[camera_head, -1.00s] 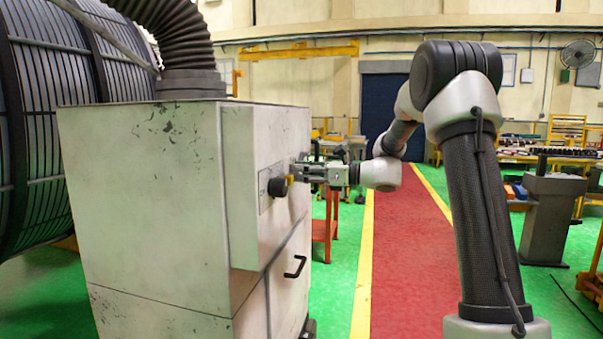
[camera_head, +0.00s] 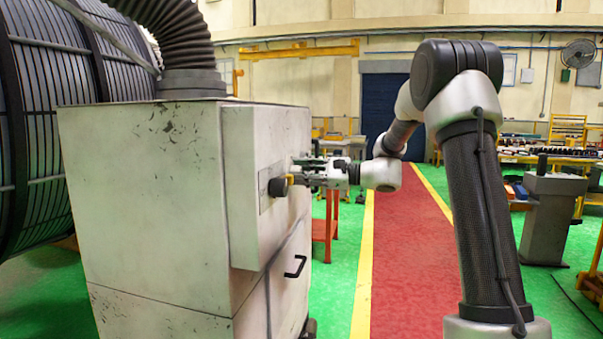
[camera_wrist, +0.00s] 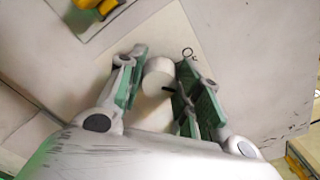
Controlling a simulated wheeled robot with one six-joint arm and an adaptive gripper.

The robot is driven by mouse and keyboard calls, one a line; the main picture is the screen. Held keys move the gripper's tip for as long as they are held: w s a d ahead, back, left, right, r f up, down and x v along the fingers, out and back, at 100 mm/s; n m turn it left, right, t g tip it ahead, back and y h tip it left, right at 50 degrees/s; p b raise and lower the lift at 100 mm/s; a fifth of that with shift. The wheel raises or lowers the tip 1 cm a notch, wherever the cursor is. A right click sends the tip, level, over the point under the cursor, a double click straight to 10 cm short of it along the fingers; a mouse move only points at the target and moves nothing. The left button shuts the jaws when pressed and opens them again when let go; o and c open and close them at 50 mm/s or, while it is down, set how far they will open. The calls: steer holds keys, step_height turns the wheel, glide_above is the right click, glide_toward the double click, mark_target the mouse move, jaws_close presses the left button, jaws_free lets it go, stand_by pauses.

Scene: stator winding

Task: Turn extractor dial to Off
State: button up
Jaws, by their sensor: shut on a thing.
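The extractor is a scuffed white cabinet (camera_head: 150,190) at the left of the head view. Its dial (camera_wrist: 158,76) is a pale round knob with a short black mark, seen in the wrist view on a light plate. My gripper (camera_head: 305,173) reaches the cabinet's control face from the right. In the wrist view, its green-padded fingers (camera_wrist: 160,84) stand on either side of the dial and are shut on it. In the head view the gripper hides the dial.
A black knob (camera_head: 277,187) with a yellow part sits close to my gripper on the same face. A black door handle (camera_head: 295,266) is below. A ribbed hose (camera_head: 170,35) rises from the cabinet top. A red walkway (camera_head: 405,260) lies clear to the right.

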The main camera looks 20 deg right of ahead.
steer(key=shift+s+f+n, duration=0.1)
steer(key=shift+n, duration=2.35)
steer(key=shift+f+n, duration=0.1)
steer(key=shift+n, duration=2.35)
steer(key=o, duration=1)
steer(key=v, duration=1.2)
